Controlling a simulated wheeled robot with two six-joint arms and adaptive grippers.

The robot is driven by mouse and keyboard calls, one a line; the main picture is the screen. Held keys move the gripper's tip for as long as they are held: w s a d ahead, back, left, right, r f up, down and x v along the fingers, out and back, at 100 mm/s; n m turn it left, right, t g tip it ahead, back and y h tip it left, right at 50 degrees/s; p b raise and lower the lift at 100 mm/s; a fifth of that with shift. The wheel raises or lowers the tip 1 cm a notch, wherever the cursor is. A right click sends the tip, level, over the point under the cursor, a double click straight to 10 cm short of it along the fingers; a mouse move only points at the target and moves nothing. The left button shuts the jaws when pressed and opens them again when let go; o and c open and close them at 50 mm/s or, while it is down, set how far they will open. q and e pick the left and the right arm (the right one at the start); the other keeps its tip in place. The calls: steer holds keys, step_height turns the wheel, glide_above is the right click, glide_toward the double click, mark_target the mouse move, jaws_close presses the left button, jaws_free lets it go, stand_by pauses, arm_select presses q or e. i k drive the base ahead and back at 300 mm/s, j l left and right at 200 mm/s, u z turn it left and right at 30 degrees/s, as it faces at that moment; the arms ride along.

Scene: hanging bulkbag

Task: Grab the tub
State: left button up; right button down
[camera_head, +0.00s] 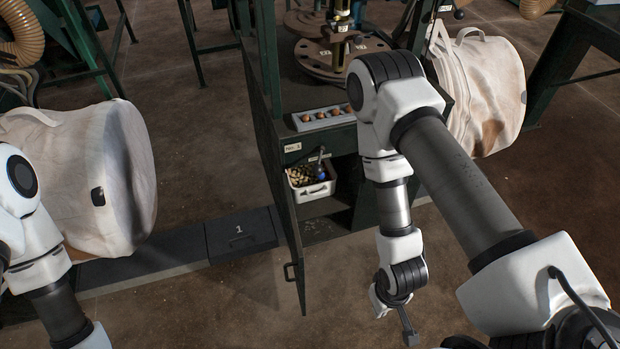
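The tub (318,191) is a small white open container. It sits inside the green cabinet below the machine, and its front rim and wall show. It holds yellowish pieces and a dark tool with a blue part. My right gripper (398,322) is low in front of the cabinet, to the right of the tub and apart from it. One dark finger shows, but its opening is unclear. My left arm is at the left edge, and its gripper is out of view below.
The cabinet door (293,245) stands open to the left of the tub. A grey tray (325,119) of round brown pieces lies above. White bulk bags hang at left (75,170) and right (485,90). A dark platform (170,255) marked 1 lies on the floor.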

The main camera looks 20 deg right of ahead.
mark_target(310, 179)
steer(key=i+l+z, duration=0.1)
steer(key=l+z, duration=0.15)
steer(key=i+l+z, duration=0.2)
steer(key=l, duration=0.25)
steer(key=l+z, duration=0.25)
steer(key=i+l+z, duration=0.2)
steer(key=l, duration=0.15)
steer(key=i+j+z, duration=0.2)
